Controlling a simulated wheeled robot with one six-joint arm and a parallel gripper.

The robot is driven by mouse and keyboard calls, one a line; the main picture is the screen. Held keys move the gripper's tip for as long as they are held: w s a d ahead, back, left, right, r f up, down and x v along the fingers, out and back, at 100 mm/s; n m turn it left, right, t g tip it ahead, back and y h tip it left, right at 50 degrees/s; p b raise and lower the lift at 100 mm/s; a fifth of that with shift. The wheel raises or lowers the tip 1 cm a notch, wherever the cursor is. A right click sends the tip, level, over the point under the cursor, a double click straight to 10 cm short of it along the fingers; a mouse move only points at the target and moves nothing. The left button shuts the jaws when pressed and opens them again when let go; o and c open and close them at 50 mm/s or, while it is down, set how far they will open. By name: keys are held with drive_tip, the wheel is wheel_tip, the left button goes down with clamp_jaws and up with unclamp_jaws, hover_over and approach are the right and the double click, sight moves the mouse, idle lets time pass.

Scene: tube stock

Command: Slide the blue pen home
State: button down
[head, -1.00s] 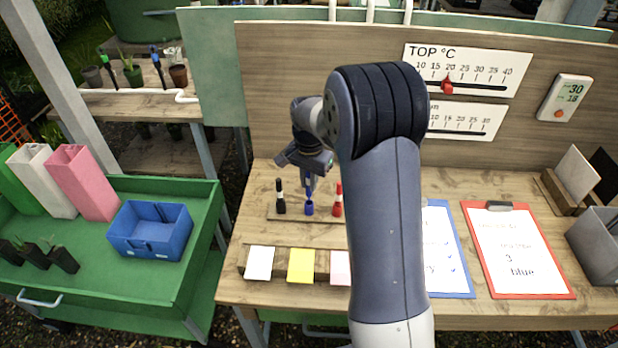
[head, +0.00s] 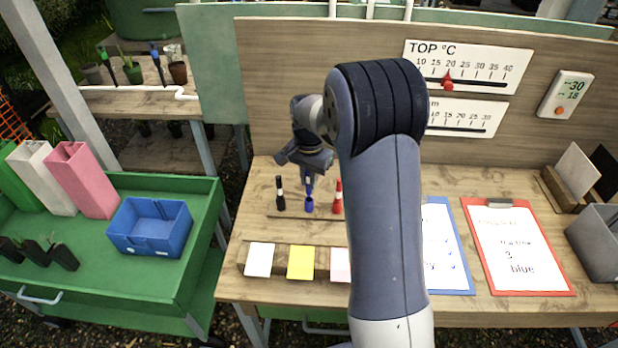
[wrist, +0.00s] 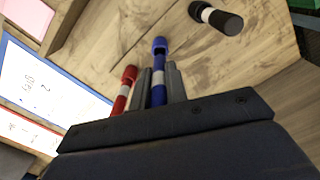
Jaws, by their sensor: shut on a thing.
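The blue pen (wrist: 158,92), with a white band, is held between the two fingers of my gripper (wrist: 158,75) in the wrist view. Its end points at a blue cap (wrist: 160,46) on the wooden rack. The cap also shows in the head view (head: 309,206), standing between the black pen (head: 280,194) and the red pen (head: 337,196). My gripper (head: 309,184) is above the cap, with the blue pen (head: 309,190) roughly in line with it. I cannot tell whether the pen's end is inside the cap's mouth or just above it.
The red pen (wrist: 124,90) stands close beside one finger in the wrist view; the black pen (wrist: 216,18) is farther off. White, yellow and pink cards (head: 300,262) lie in front. A blue clipboard (head: 462,270) and red clipboard (head: 520,250) lie to the right.

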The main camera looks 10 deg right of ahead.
sight(309, 196)
drive_tip(key=shift+f, duration=0.15)
drive_tip(key=shift+f+b, duration=0.6)
drive_tip(key=shift+f, duration=0.2)
drive_tip(key=shift+f+b, duration=1.05)
drive_tip(key=shift+f, duration=0.5)
drive_tip(key=c, duration=1.3)
unclamp_jaws()
drive_tip(key=shift+r, duration=0.1)
wheel_tip(309, 196, up, 11)
drive_tip(key=shift+f+b, duration=0.15)
drive_tip(key=shift+b, duration=0.35)
